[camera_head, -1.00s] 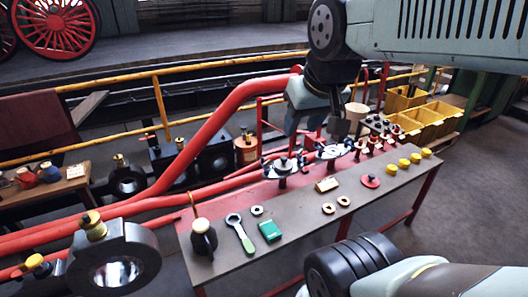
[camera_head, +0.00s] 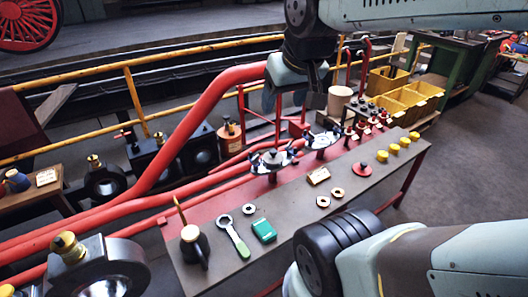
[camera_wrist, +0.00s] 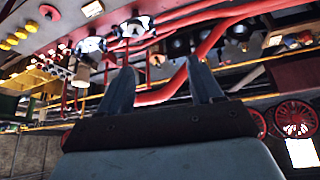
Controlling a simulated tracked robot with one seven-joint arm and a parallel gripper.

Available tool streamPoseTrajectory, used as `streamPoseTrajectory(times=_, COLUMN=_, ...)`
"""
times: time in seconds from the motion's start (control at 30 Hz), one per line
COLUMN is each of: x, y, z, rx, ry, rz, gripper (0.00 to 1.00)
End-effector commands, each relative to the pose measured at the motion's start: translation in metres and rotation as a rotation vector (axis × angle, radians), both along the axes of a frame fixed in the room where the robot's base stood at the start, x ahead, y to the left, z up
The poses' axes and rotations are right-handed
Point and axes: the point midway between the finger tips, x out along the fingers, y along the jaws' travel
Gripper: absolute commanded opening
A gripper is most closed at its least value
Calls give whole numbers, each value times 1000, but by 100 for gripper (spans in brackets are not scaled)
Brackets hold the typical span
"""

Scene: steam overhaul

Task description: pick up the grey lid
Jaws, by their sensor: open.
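Two round grey lid-like discs with dark knobs around their rims stand raised at the back edge of the workbench. The nearer disc (camera_head: 271,160) has a dark knob on top; the farther one (camera_head: 321,140) looks paler. I cannot tell which is the grey lid. Both also show at the upper left of the wrist view, one disc (camera_wrist: 90,46) beside the other (camera_wrist: 134,29). My gripper (camera_head: 284,100) is above and behind the nearer disc, apart from it. In the wrist view its fingers (camera_wrist: 163,68) are spread, with nothing between them.
The workbench (camera_head: 290,238) carries a black oil can (camera_head: 194,246), a wrench (camera_head: 233,236), a green box (camera_head: 264,230), brass rings, a red knobbed disc (camera_head: 362,170) and yellow caps (camera_head: 393,149). Thick red pipes (camera_head: 190,130) and a yellow railing (camera_head: 140,102) run behind. Yellow bins (camera_head: 410,96) stand at back right.

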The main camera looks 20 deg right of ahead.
Motion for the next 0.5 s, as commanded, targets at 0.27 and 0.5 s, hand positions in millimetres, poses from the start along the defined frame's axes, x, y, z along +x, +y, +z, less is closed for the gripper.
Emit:
streamPoseTrajectory(times=0.27, x=86, y=-17, z=-24, rx=-60, ry=-83, rz=8, gripper=65)
streamPoseTrajectory(times=0.5, x=158, y=-32, z=-55, rx=-107, ry=-171, rz=33, gripper=65)
